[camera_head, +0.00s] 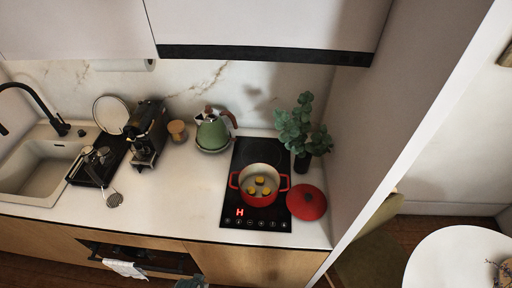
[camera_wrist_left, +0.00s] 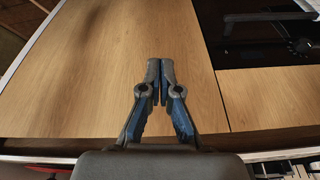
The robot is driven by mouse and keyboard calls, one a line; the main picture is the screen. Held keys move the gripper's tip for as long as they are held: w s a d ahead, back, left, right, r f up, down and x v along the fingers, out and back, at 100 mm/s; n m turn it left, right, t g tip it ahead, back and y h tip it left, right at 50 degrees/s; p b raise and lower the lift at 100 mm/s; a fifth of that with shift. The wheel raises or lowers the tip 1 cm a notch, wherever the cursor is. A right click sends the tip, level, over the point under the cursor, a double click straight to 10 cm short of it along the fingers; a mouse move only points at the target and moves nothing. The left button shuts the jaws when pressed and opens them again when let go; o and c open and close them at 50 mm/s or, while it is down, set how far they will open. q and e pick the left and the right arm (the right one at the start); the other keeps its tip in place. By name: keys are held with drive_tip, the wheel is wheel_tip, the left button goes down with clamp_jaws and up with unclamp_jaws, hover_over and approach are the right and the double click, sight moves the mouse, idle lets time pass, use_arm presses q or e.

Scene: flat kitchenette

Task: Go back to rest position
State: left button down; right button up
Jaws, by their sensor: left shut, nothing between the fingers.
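My left gripper (camera_wrist_left: 160,68) shows in the left wrist view. Its blue and grey fingers are together with nothing between them, in front of plain wooden cabinet fronts (camera_wrist_left: 260,98). A small grey-green piece (camera_head: 190,283) at the bottom edge of the head view looks like part of my arm or gripper; it is mostly cut off. My right gripper is in neither view.
A red pot (camera_head: 236,186) with yellow pieces stands on the black hob (camera_head: 240,210), whose display glows red. A red lid (camera_head: 308,203), plant (camera_head: 302,130), green kettle (camera_head: 212,133) and coffee machine (camera_head: 147,130) share the counter. A towel (camera_head: 125,268) hangs at the oven.

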use_arm(q)
drive_tip(key=s+f+g+b, duration=0.1)
drive_tip(key=s+f+b, duration=0.15)
drive_tip(key=f, duration=0.95)
drive_tip(key=s+f+b, duration=0.1)
drive_tip(key=s+f, duration=0.2)
drive_tip(key=f, duration=1)
drive_tip(key=s+a+f+g+b, duration=0.1)
drive_tip(key=s+a+f+b, duration=0.2)
drive_tip(key=s+f, duration=1.2)
drive_tip(key=shift+s+a+f, duration=0.15)
drive_tip(key=shift+s+f, duration=0.1)
drive_tip(key=shift+f, duration=0.1)
